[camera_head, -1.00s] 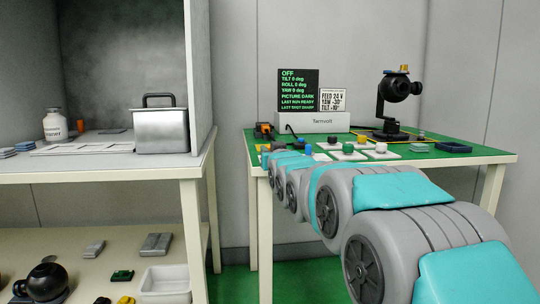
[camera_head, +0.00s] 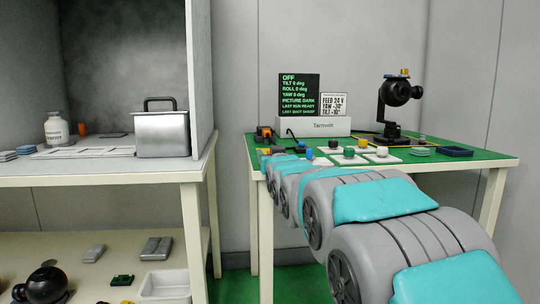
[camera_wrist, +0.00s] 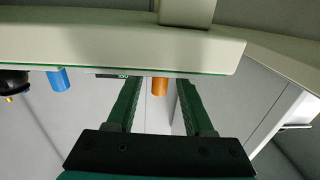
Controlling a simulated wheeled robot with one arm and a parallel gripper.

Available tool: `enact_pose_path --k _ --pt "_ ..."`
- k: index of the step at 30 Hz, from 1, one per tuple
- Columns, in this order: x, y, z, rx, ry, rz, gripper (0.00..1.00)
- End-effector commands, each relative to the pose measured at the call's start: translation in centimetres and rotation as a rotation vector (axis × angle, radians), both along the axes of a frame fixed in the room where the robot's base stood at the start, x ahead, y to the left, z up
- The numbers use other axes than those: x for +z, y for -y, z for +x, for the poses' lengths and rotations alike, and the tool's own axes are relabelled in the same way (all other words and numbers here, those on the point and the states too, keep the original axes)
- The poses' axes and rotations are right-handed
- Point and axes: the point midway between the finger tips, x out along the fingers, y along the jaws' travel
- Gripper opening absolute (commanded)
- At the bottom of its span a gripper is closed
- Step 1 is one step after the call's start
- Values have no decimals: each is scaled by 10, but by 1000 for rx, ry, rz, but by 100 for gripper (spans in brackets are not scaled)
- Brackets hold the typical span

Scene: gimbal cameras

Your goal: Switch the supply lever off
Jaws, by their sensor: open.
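In the wrist view an orange cylinder (camera_wrist: 160,86) shows between the two green fingers of my gripper (camera_wrist: 157,92), which are apart. I cannot tell whether a finger touches it, or whether it is the supply lever. A blue cylinder (camera_wrist: 58,79) is left of the fingers; a blue one also shows on the green table in the head view (camera_head: 309,153). A black and orange device (camera_head: 264,133) stands at the table's back left. The screen (camera_head: 299,95) on the white Tarnvolt box (camera_head: 318,126) reads OFF. My arm hides the gripper in the head view.
White pads with coloured knobs (camera_head: 349,153) sit beyond my arm. A black gimbal camera (camera_head: 396,100) stands at the right. A shelf unit with a metal box (camera_head: 163,133) is at the left.

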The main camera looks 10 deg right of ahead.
Motion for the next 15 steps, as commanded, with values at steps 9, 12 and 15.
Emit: enact_pose_path --k 9,12,15 --pt "1 0 -9 0 1 0 52" --pt "2 1 -19 0 2 0 52" --pt "2 2 -32 0 2 0 52"
